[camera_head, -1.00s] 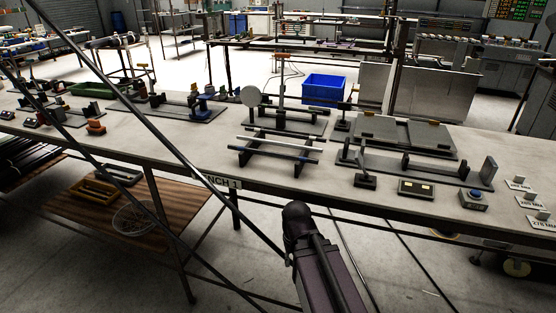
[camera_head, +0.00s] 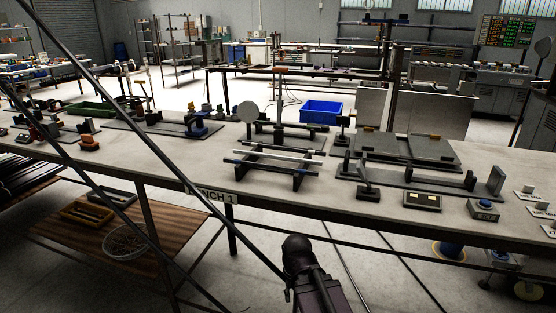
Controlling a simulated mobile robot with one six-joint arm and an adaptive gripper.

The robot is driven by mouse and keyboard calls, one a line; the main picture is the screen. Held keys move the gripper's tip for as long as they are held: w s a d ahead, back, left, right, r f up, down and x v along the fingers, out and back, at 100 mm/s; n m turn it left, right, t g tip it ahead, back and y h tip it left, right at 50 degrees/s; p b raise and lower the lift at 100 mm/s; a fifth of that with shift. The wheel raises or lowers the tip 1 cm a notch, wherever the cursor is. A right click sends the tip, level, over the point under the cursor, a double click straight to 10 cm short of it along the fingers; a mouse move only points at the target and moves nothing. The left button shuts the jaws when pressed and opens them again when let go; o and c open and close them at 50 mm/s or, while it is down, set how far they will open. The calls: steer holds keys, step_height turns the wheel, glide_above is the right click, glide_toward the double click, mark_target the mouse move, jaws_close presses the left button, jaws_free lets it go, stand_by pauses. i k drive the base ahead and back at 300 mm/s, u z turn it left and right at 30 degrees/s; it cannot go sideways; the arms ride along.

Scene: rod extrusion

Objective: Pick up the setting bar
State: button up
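Two long thin bars rest across a low dark rack on the bench. The rear bar (camera_head: 280,152) is pale and silvery. The front bar (camera_head: 268,167) is darker, with blue near its ends. I cannot tell from this view which of them is the setting bar. A dark part of my arm rises at the bottom centre, below the bench's front edge and apart from the bars. No gripper fingers can be made out.
The long grey bench (camera_head: 390,208) carries a flat two-panel plate (camera_head: 405,148), a small box with a blue button (camera_head: 484,210) and several fixtures. A round disc on a stand (camera_head: 248,111) is behind the rack. A blue bin (camera_head: 322,112) stands beyond.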

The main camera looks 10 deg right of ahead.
mark_target(269, 155)
steer(key=z, duration=0.15)
steer(key=i, duration=0.45)
steer(key=z, duration=0.65)
